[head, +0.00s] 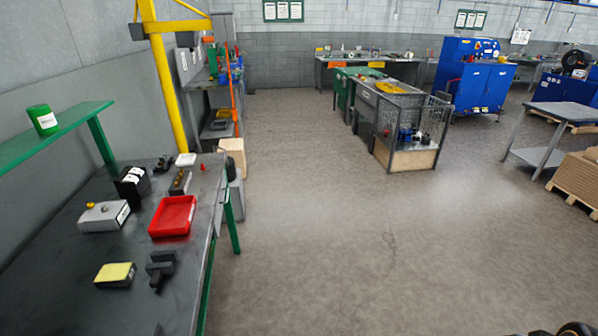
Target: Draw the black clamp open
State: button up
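A small black block-shaped device with a stepped top (161,266) lies on the dark workbench at the left, near its right edge. It looks most like the black clamp, but at this size I cannot tell how far its jaws stand apart. Another small dark device (163,163) sits at the bench's far end, too small to make out. My gripper is not visible in the head view.
The workbench (62,262) also holds a red tray (173,216), a grey box (104,216), a black box (132,184) and a yellow-topped block (115,274). A green shelf (60,135) overhangs it. Open floor (330,240) lies to the right.

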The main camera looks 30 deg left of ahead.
aim_at(156, 270)
jog(key=i, duration=0.95)
jog(key=u, duration=3.6)
jog(key=i, duration=1)
